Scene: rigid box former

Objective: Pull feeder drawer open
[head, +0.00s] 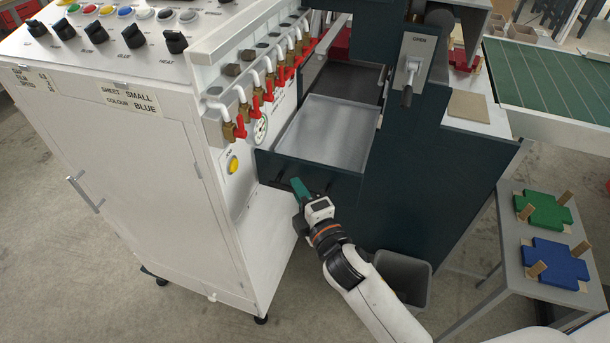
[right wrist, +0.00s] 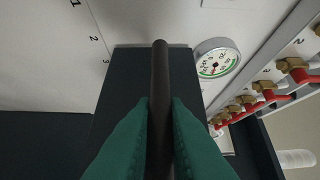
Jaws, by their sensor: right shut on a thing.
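The feeder drawer (head: 335,185) is a dark drawer with a grey metal floor, low in the dark machine beside the white cabinet. It stands partly out, and its inside shows empty. My right gripper (head: 299,188) is at the drawer's front with its teal fingers. In the right wrist view, the fingers are shut on the dark bar handle (right wrist: 160,85), which runs between them in front of the dark drawer front (right wrist: 125,80). The fingers hide part of the handle. My left gripper is not in view.
The white control cabinet (head: 130,170) stands close on the left, with red-handled valves (head: 240,127) above the drawer. A grey bin (head: 405,278) stands below right. A side table (head: 505,245) holds green and blue cross-shaped pieces. The floor in front is open.

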